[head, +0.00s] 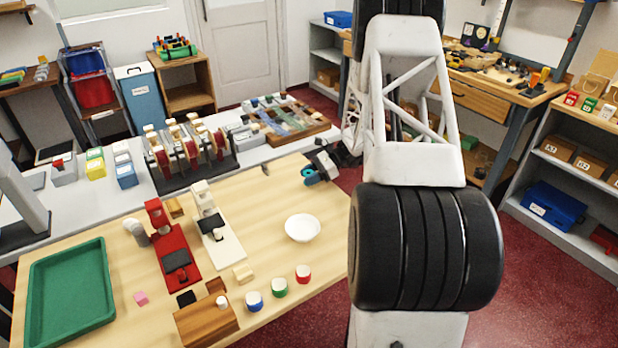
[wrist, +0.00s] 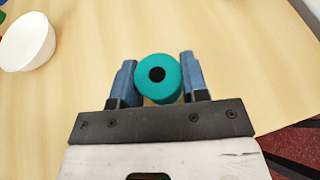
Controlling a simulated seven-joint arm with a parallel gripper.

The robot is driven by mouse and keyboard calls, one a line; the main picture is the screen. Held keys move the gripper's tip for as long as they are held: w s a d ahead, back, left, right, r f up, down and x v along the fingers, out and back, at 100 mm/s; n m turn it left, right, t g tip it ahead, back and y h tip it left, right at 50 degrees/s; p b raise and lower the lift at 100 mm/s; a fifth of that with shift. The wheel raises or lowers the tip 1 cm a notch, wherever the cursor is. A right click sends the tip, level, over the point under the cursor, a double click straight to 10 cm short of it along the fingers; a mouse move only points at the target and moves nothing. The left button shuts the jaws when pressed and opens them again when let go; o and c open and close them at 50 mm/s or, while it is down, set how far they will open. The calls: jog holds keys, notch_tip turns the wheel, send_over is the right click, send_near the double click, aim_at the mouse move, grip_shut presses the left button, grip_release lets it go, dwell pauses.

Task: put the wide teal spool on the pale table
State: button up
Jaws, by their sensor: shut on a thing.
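The wide teal spool (wrist: 172,92) sits between the two blue fingers of my gripper (wrist: 158,68) in the wrist view, its dark round hole facing the camera. My gripper is shut on it. In the head view the spool (head: 307,171) shows small at the tip of my gripper (head: 316,177), by the far right edge of the pale table (head: 262,205). The pale wood fills most of the wrist view behind the spool. I cannot tell whether the spool touches the table or is held above it.
A white bowl (head: 302,228) stands on the table in front of my gripper. A white device (head: 216,225), a red device (head: 173,250) and a green tray (head: 72,295) stand farther left. A grey counter with spool racks (head: 190,150) lies behind. Bare wood lies left of the bowl.

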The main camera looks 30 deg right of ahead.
jog(key=shift+f, duration=0.25)
jog(key=shift+f, duration=0.15)
jog(key=o, duration=0.9)
jog(key=shift+d+r, duration=0.15)
jog(key=shift+r, duration=0.1)
jog(key=v, duration=1.1)
jog(key=shift+s+d, duration=0.15)
jog(key=shift+d, duration=0.15)
jog(key=shift+r, duration=0.15)
